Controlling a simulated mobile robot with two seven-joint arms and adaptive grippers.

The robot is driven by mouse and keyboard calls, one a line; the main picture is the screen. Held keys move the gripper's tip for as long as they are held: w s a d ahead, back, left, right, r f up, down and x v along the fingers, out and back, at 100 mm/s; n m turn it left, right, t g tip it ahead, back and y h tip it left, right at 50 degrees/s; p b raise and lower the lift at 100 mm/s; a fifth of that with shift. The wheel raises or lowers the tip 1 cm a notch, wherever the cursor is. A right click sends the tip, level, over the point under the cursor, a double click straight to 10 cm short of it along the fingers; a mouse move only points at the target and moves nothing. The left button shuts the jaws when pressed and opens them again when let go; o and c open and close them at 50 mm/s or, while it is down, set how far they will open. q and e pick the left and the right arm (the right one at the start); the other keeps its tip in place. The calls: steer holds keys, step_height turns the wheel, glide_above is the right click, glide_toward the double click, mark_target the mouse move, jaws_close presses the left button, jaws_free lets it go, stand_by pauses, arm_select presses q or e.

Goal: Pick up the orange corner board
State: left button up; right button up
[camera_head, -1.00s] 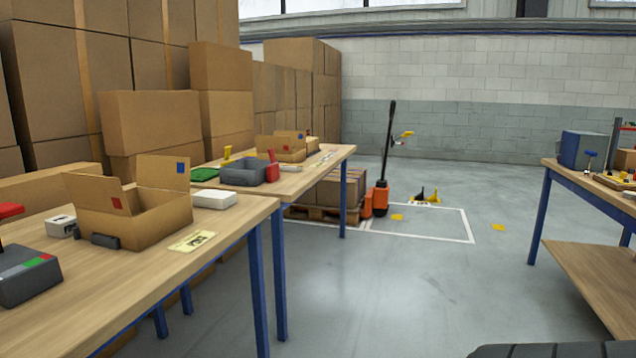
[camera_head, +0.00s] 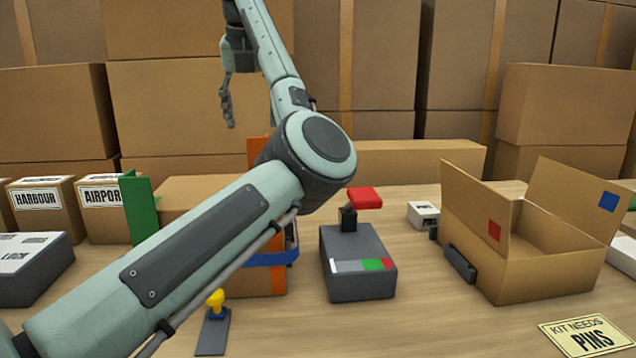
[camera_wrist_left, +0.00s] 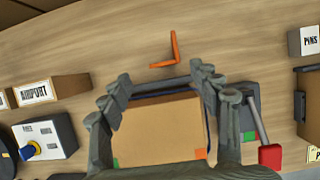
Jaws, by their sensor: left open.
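A loose orange corner board (camera_wrist_left: 172,52) stands on the table behind a cardboard box (camera_wrist_left: 158,128) in the left wrist view; it has an L shape from above. In the head view its upper part (camera_head: 260,150) shows above the box (camera_head: 190,193), partly hidden by my arm. Another orange piece (camera_head: 279,278) is at the box's front right corner, with a blue strap (camera_head: 268,259) across it. My left gripper (camera_head: 228,122) is open and empty, pointing down high above the table. In the left wrist view its fingers (camera_wrist_left: 160,85) frame the box from above. My right gripper is not in view.
A green corner piece (camera_head: 140,207) is at the box's left. A grey device with a red-topped lever (camera_head: 357,262) stands right of it, then an open carton (camera_head: 540,270). Labelled boxes (camera_head: 100,212) stand left. Stacked cartons (camera_head: 185,110) rise behind the table.

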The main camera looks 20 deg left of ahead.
mark_target(257, 145)
arm_select(q)
steer(key=x, duration=0.4)
steer(key=d+x, duration=0.1)
steer(key=x, duration=0.1)
steer(key=shift+s+f, duration=0.1)
steer(key=shift+f, duration=0.25)
steer(key=shift+a+f+p, duration=0.2)
steer(key=shift+f+p, duration=0.1)
steer(key=shift+f, duration=0.2)
steer(key=c, duration=1.4)
